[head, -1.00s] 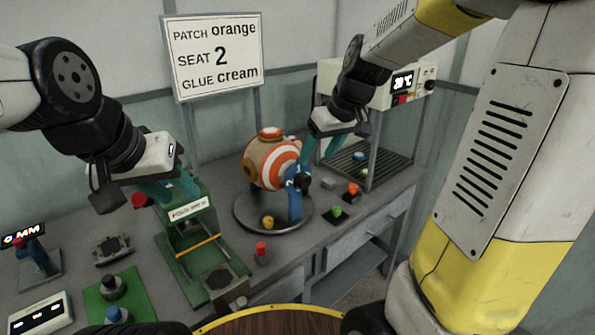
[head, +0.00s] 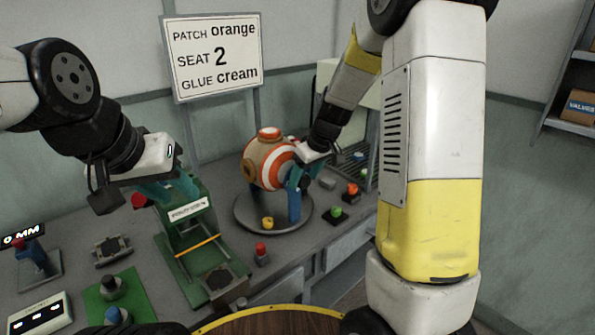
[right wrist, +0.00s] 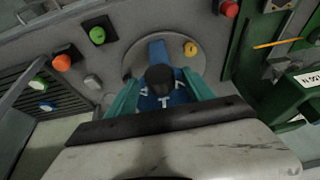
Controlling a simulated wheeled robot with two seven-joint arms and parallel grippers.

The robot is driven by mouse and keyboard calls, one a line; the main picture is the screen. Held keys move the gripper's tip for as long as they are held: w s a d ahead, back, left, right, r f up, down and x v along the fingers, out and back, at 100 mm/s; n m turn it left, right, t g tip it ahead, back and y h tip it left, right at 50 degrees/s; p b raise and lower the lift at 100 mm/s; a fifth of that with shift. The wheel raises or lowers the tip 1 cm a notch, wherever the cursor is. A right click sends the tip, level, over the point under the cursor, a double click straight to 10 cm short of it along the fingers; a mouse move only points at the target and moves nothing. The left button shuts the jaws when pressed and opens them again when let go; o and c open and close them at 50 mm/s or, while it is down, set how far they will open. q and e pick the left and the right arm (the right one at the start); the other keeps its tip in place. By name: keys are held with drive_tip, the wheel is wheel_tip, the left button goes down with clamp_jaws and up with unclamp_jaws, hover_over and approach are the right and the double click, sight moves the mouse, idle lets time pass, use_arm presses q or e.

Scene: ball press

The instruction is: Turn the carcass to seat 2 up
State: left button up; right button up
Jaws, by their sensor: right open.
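The carcass (head: 266,168) is a tan ball with orange and white bands and an orange cap on top. It sits in a blue stand (head: 294,205) on a round grey turntable (head: 245,222). A black knob (right wrist: 160,78) is on the blue stand's side. My right gripper (head: 304,180) is at the stand's right side, its teal fingers open on either side of the knob. In the right wrist view the ball is hidden behind the blue part. My left gripper (head: 170,192) hangs over the green press (head: 190,230), its fingers apart and empty.
A sign (head: 215,58) reads patch orange, seat 2, glue cream. A yellow button (head: 267,223) sits on the turntable. Red (head: 261,249), green (head: 335,213) and orange (head: 352,189) buttons stand on the bench nearby. A slatted rack is behind my right arm.

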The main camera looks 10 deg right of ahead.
drive_tip(key=shift+f, duration=0.1)
clamp_jaws()
drive_tip(key=shift+w+d+y, duration=0.1)
drive_tip(key=shift+y, duration=0.3)
idle(0.4)
drive_tip(key=shift+w+d+f+m+g+y, duration=0.1)
drive_tip(key=shift+d+m+g+y, duration=0.1)
drive_tip(key=shift+g+y, duration=0.4)
drive_tip(key=shift+w+d+m+g+y, duration=0.1)
drive_tip(key=shift+m+g+y, duration=0.1)
drive_tip(key=shift+g+y, duration=0.35)
drive_tip(key=shift+w+d+f+m+g+y, duration=0.1)
drive_tip(key=shift+m+g+y, duration=0.25)
drive_tip(key=shift+y, duration=0.6)
drive_tip(key=shift+w+d+f+m+g+y, duration=0.15)
drive_tip(key=shift+g+y, duration=0.35)
drive_tip(key=shift+y, duration=0.4)
drive_tip(key=shift+d+f+m+g+y, duration=0.15)
drive_tip(key=shift+m+g+y, duration=0.25)
drive_tip(key=shift+y, duration=0.6)
drive_tip(key=shift+a+f+m+g+y, duration=0.15)
drive_tip(key=shift+g+y, duration=0.35)
drive_tip(key=shift+y, duration=0.5)
drive_tip(key=shift+d+f+m+g+y, duration=0.15)
drive_tip(key=shift+m+g+y, duration=0.15)
drive_tip(key=shift+y, duration=0.55)
drive_tip(key=shift+f+m+g+y, duration=0.1)
drive_tip(key=shift+m+g+y, duration=0.15)
drive_tip(key=shift+y, duration=1)
unclamp_jaws()
